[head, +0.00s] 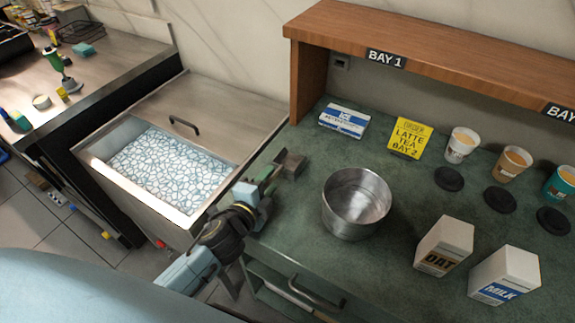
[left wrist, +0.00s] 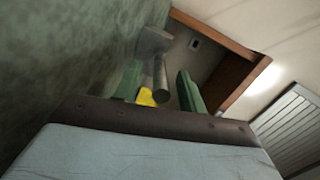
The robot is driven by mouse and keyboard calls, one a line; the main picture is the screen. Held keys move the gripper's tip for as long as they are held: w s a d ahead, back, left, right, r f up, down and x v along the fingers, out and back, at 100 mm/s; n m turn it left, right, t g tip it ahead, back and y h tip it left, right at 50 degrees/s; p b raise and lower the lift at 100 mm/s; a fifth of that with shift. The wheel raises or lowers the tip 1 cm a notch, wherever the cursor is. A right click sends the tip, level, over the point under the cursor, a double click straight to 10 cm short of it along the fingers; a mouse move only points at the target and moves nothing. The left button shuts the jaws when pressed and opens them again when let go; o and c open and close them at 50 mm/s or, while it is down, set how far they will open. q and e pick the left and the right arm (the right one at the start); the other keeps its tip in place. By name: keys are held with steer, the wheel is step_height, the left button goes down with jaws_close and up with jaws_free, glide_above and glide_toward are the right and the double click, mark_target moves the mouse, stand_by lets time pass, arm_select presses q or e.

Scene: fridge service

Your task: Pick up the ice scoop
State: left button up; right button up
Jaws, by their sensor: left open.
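The ice scoop (head: 291,163) is a grey metal scoop lying at the left edge of the green counter, beside the ice bin. My left gripper (head: 269,180) is at its handle end, fingers pointing toward the scoop. In the left wrist view, the scoop's head (left wrist: 153,42) lies beyond the fingers and its dark round handle (left wrist: 160,78) lies between the two green fingers of the gripper (left wrist: 160,90). The fingers are open, with a visible gap on the right side of the handle. Whether the left finger touches it I cannot tell. My right gripper is not in view.
The open ice bin (head: 172,168) is left of my arm. A metal pot (head: 357,203) stands right of the scoop. Behind are a blue-and-white box (head: 343,121) and a yellow order card (head: 409,138). Oat (head: 444,246) and milk (head: 504,277) cartons stand at the right front.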

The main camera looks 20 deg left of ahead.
arm_select(q)
steer(key=shift+x, duration=0.95)
steer(key=shift+c, duration=0.2)
jaws_close()
steer(key=shift+r, duration=0.1)
step_height(320, 180, up, 10)
steer(key=p, duration=0.2)
steer(key=shift+p, duration=0.35)
